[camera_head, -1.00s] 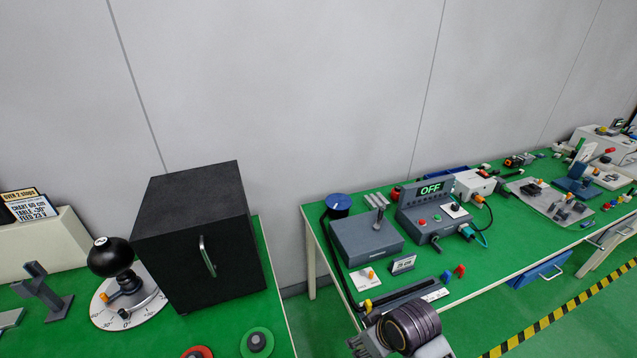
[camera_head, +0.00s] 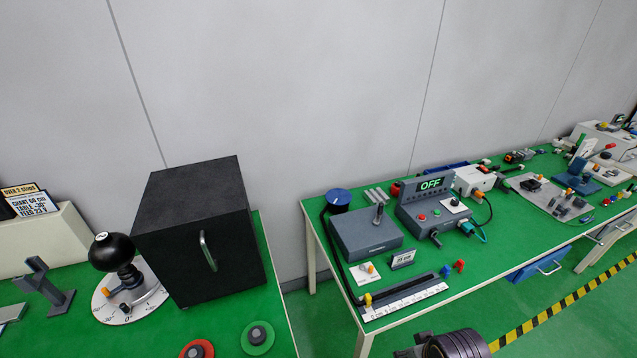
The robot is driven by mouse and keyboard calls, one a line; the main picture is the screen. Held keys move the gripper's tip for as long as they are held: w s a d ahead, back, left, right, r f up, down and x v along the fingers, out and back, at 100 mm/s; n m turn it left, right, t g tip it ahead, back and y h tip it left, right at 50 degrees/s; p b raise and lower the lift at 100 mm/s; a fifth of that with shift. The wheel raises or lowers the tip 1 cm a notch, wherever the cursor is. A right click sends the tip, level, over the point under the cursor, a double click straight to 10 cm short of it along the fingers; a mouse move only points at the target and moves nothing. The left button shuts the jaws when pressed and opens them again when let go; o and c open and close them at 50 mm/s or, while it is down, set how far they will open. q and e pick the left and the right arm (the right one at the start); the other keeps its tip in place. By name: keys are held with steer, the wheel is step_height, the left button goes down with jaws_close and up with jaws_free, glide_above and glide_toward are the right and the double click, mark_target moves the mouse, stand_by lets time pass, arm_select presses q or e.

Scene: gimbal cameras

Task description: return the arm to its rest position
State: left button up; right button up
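A dark, ringed part of my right arm (camera_head: 455,345) shows at the bottom edge, in front of the right table. Its fingers are below the picture, so I cannot see whether that gripper is open or holds anything. My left arm and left gripper do not show.
The right green table (camera_head: 420,318) bears a control box with an OFF display (camera_head: 432,184), a grey box (camera_head: 365,235) and a ruler slide (camera_head: 405,297). The left table bears a black cabinet (camera_head: 200,240), a ball-topped dial (camera_head: 112,252) and red and green buttons. A gap separates the tables.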

step_height(320, 180, down, 32)
steer(key=s+g, duration=0.1)
steer(key=s, duration=0.2)
steer(key=s+d+f, duration=0.2)
steer(key=s+f, duration=0.8)
steer(key=s, duration=0.1)
steer(key=s+d+f+g, duration=0.1)
steer(key=s+d+f, duration=0.1)
steer(key=s+f, duration=0.8)
steer(key=shift+s+g, duration=0.3)
steer(key=shift+s, duration=0.25)
steer(key=shift+f, duration=0.1)
